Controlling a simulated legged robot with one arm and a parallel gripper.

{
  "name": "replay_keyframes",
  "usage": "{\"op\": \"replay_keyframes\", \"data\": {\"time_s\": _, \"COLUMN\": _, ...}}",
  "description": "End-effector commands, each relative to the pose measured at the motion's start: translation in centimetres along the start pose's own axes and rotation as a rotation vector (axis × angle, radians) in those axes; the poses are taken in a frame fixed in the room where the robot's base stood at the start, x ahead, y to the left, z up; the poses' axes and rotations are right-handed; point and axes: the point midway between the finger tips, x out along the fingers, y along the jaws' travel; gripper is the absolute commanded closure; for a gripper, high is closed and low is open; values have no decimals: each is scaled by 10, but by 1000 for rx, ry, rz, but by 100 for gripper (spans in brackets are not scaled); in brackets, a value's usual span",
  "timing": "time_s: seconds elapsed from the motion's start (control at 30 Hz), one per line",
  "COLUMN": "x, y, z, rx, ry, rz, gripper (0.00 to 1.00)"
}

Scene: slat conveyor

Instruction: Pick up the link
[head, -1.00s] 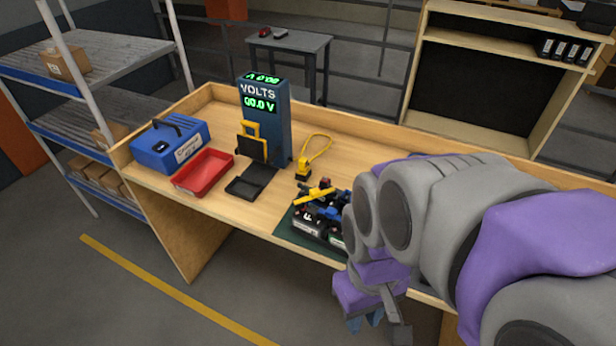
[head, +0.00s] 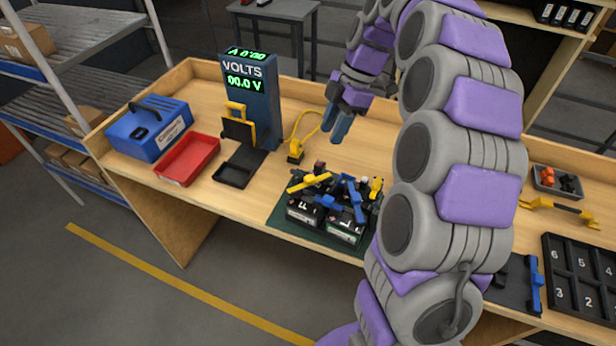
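No thing is labelled as the link, and I cannot tell which piece it is. A yellow looped cable with a yellow and black plug (head: 296,151) lies on the bench beside the meter. A yellow bar (head: 310,184) lies across the left black battery (head: 303,211) on the green mat (head: 290,230). A yellow piece with two raised ends (head: 558,209) lies on the right of the bench. My gripper (head: 338,126) hangs above the bench, just right of the cable loop, blue fingertips down. Its fingers overlap in view, and nothing shows between them.
A blue VOLTS meter (head: 252,95) stands behind a black tray (head: 234,174). A red tray (head: 187,159) and blue toolbox (head: 149,128) are on the left. A numbered black tray (head: 580,280) and small grey bin (head: 556,182) are on the right. My arm hides part of the bench.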

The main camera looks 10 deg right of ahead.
Motion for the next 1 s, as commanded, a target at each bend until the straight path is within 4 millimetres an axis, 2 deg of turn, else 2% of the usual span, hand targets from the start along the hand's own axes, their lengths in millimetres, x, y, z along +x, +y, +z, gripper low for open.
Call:
{"op": "replay_keyframes", "data": {"time_s": 0.1, "x": -1, "y": 10, "z": 12, "rx": -70, "ry": 10, "rz": 9, "gripper": 62}}
{"op": "replay_keyframes", "data": {"time_s": 0.27, "x": 4, "y": 13, "z": 17, "rx": -102, "ry": 13, "rz": 11, "gripper": 62}}
{"op": "replay_keyframes", "data": {"time_s": 0.37, "x": 17, "y": 14, "z": 17, "rx": -103, "ry": 12, "rz": 12, "gripper": 62}}
{"op": "replay_keyframes", "data": {"time_s": 0.8, "x": 98, "y": 15, "z": 16, "rx": -101, "ry": 13, "rz": 9, "gripper": 62}}
{"op": "replay_keyframes", "data": {"time_s": 1.0, "x": 119, "y": 15, "z": 15, "rx": -100, "ry": 12, "rz": 9, "gripper": 62}}
